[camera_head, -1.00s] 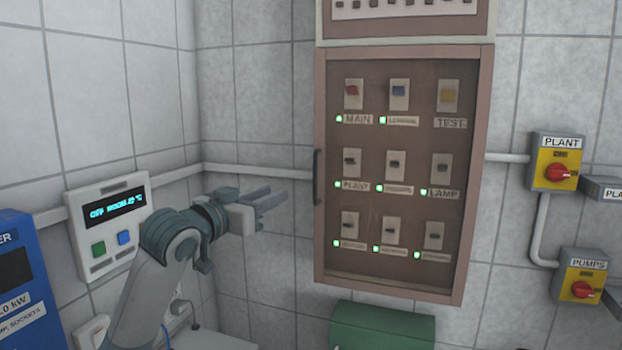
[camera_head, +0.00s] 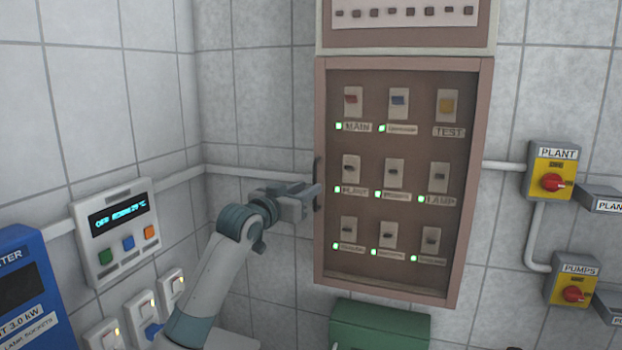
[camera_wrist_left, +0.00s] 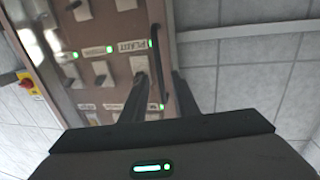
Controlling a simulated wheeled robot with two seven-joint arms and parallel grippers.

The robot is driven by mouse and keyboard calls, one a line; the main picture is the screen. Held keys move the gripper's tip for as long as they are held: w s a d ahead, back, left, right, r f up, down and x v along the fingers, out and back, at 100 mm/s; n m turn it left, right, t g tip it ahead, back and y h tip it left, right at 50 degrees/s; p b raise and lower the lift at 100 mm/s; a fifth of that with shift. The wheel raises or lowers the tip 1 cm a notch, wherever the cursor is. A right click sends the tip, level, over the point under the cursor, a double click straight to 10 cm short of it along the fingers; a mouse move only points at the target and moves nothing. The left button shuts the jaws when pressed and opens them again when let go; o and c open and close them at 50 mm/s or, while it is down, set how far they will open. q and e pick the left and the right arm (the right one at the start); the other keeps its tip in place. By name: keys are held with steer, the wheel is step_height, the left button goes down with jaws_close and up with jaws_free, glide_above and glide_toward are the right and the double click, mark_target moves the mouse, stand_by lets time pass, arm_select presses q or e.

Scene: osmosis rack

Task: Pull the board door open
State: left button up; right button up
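The board door (camera_head: 403,275) is a brown-framed panel on the wall with a see-through front, and it looks shut. Its dark vertical handle (camera_head: 318,168) is on the left edge, partly hidden by my left gripper (camera_head: 312,192). In the left wrist view the handle (camera_wrist_left: 155,55) shows between the two dark fingers of my left gripper (camera_wrist_left: 160,85). The fingers are apart, with a gap to the handle on either side. I cannot tell whether either finger touches it. My right gripper is not in view.
Behind the door are several switches with green lamps. A wall controller (camera_head: 118,232) and a blue meter (camera_head: 25,290) are at the left. The yellow PLANT switch (camera_head: 553,170) and PUMPS switch (camera_head: 572,279) are at the right. A green box (camera_head: 380,325) is below the board.

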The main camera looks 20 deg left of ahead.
arm_select(q)
steer(key=shift+p+x, duration=0.45)
steer(key=shift+x, duration=1)
steer(key=shift+c, duration=0.4)
jaws_close()
steer(key=shift+f, duration=0.1)
